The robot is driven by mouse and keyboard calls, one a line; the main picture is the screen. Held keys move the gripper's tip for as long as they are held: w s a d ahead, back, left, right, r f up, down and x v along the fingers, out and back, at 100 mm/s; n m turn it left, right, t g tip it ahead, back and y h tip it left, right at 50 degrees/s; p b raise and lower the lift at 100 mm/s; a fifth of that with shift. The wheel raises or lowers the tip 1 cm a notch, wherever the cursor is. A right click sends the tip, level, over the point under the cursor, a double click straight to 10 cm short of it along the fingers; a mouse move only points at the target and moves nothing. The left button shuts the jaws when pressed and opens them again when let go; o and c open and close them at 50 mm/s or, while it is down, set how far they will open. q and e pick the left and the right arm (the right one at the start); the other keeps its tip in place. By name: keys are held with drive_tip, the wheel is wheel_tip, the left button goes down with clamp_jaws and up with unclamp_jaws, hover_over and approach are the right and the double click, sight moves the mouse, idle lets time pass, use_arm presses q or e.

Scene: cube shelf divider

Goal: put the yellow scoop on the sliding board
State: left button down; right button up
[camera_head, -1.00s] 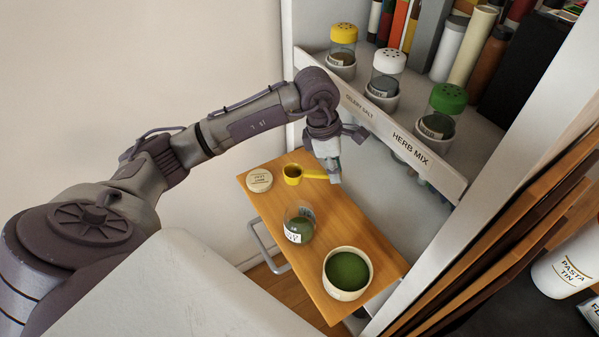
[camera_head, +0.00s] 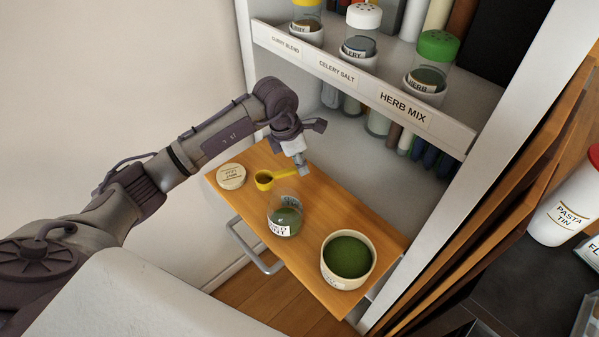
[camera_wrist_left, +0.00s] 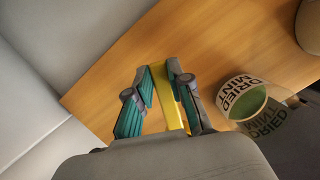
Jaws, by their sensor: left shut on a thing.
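The yellow scoop (camera_head: 266,180) is at the back left of the wooden sliding board (camera_head: 320,222), its bowl to the left and its handle pointing right. My left gripper (camera_head: 303,169) is shut on the handle end. In the left wrist view the scoop (camera_wrist_left: 169,98) runs between the two fingers of my gripper (camera_wrist_left: 160,75), with the board (camera_wrist_left: 110,80) just beyond. Whether the scoop touches the board or hangs slightly above it I cannot tell. My right gripper is not in view.
A glass jar of green herb (camera_head: 285,215), labelled mint, stands in front of the scoop. A round lid (camera_head: 231,176) lies left of it, and a bowl of green powder (camera_head: 348,260) stands at the right. A shelf with spice jars (camera_head: 432,62) rises behind.

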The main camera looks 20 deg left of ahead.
sight(289, 170)
use_arm(q)
drive_tip(key=shift+f, duration=1.75)
drive_tip(key=shift+f, duration=0.2)
drive_tip(key=c, duration=1.1)
unclamp_jaws()
drive_tip(key=shift+o, duration=0.2)
drive_tip(key=shift+r, duration=0.15)
drive_tip(key=shift+r+p, duration=0.2)
drive_tip(key=shift+p, duration=0.1)
drive_tip(key=b+v, duration=0.1)
drive_tip(key=v, duration=1)
drive_tip(key=shift+s+a+r, duration=0.1)
drive_tip(key=shift+a+r, duration=0.05)
drive_tip(key=shift+r, duration=0.2)
